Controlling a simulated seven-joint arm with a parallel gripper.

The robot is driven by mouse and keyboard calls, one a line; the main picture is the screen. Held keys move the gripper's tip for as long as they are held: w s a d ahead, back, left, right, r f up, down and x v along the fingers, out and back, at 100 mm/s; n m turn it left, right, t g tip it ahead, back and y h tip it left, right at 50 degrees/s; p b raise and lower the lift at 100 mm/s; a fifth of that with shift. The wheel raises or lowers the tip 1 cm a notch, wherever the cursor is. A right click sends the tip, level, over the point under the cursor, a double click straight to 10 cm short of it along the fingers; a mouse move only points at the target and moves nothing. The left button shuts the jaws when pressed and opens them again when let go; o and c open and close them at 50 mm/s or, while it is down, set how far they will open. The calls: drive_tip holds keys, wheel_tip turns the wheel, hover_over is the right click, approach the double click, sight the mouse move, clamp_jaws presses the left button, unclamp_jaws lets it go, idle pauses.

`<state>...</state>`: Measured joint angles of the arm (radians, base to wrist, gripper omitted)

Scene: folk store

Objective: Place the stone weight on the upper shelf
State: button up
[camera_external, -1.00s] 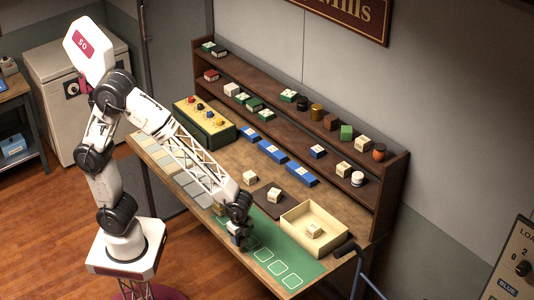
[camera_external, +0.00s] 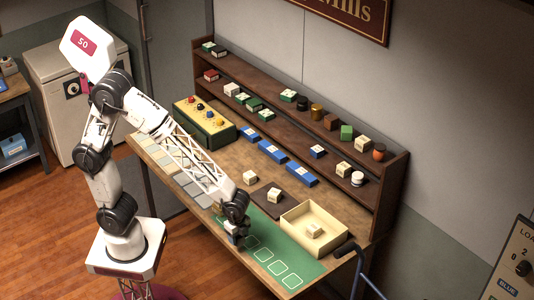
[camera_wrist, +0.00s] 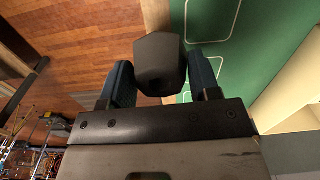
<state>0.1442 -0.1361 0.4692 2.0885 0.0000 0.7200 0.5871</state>
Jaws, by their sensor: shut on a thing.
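My gripper (camera_external: 238,238) is low over the front edge of the workbench, by the left end of the green mat. In the wrist view my gripper (camera_wrist: 161,78) is shut on a dark grey block, which looks like the stone weight (camera_wrist: 160,58). In the external view the weight is hard to make out against the dark fingers. The upper shelf (camera_external: 255,74) of the brown rack runs along the back of the bench, with several small boxes and jars on the rack.
The green mat (camera_wrist: 250,35) has white outlined squares. A cream tray (camera_external: 290,222) holding a small block stands to its right.

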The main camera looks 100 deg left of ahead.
drive_tip(key=shift+r, duration=0.1)
wheel_tip(320, 180, up, 45)
drive_tip(key=w+a+r+n, duration=0.1)
drive_tip(key=w+a+n, duration=0.25)
drive_tip(key=a, duration=0.85)
drive_tip(key=w+a+n, duration=0.3)
drive_tip(key=w+a, duration=0.1)
drive_tip(key=a, duration=0.9)
drive_tip(key=w+a+r+n, duration=0.1)
drive_tip(key=w+a+n, duration=0.25)
drive_tip(key=a, duration=0.85)
drive_tip(key=s+a+f+n, duration=0.1)
drive_tip(key=s+a+n, duration=0.15)
drive_tip(key=a, duration=0.95)
drive_tip(key=s+a+n, duration=0.2)
drive_tip(key=s+a, duration=0.2)
drive_tip(key=a, duration=0.8)
drive_tip(key=s+a+f+n, duration=0.1)
drive_tip(key=s+a+n, duration=0.25)
drive_tip(key=a, duration=0.85)
drive_tip(key=shift+m, duration=0.3)
drive_tip(key=shift+s+a+f, duration=0.1)
drive_tip(key=shift+f, duration=2.3)
